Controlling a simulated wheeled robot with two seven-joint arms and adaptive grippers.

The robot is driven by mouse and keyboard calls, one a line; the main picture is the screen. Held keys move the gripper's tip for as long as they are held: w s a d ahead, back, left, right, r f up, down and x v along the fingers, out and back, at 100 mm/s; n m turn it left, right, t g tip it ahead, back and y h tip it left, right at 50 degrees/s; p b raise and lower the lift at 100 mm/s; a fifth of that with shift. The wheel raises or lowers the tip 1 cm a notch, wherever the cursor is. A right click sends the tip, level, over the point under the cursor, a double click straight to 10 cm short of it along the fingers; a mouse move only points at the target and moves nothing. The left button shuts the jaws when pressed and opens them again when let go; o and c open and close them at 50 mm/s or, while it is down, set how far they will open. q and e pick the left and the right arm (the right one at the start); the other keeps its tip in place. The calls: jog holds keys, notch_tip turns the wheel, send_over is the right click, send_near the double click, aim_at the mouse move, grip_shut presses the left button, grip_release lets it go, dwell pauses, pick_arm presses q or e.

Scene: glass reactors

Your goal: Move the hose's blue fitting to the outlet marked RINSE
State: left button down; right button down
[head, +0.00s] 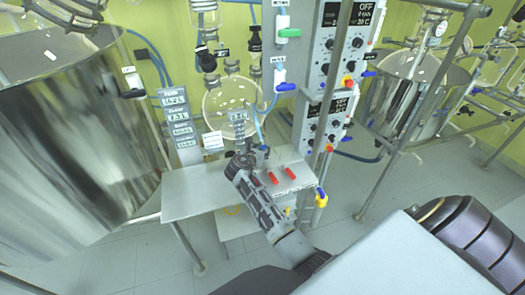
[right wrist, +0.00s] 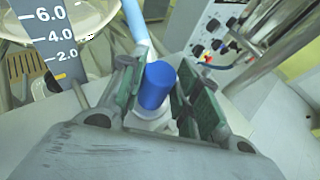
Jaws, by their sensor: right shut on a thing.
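My right gripper (head: 248,156) reaches over the small grey table in the head view. In the right wrist view, my right gripper (right wrist: 158,92) has its two green-padded fingers on either side of the blue fitting (right wrist: 157,85), shut on it. A white piece shows just below the fitting. A pale blue hose (right wrist: 136,22) runs up behind it. In the head view the fitting is mostly hidden by the gripper, and a blue hose (head: 259,130) rises beside it. I cannot read RINSE on any label. My left gripper is not in view.
The grey table (head: 190,190) carries two red-handled parts (head: 275,178) right of my gripper. Behind are a glass vessel (head: 225,105), a green-handled valve (head: 288,33) and a blue-handled valve (head: 286,87). A large steel vessel (head: 70,140) stands left and control boxes (head: 325,75) right.

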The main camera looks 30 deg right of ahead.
jog(key=shift+f+b, duration=0.65)
jog(key=shift+b, duration=0.2)
jog(key=shift+f+p, duration=0.1)
jog(key=shift+p, duration=0.45)
jog(key=shift+f, duration=0.2)
jog(key=shift+f, duration=0.25)
jog(key=c, duration=1)
grip_release()
jog(key=shift+o, duration=0.2)
jog(key=shift+f, duration=0.1)
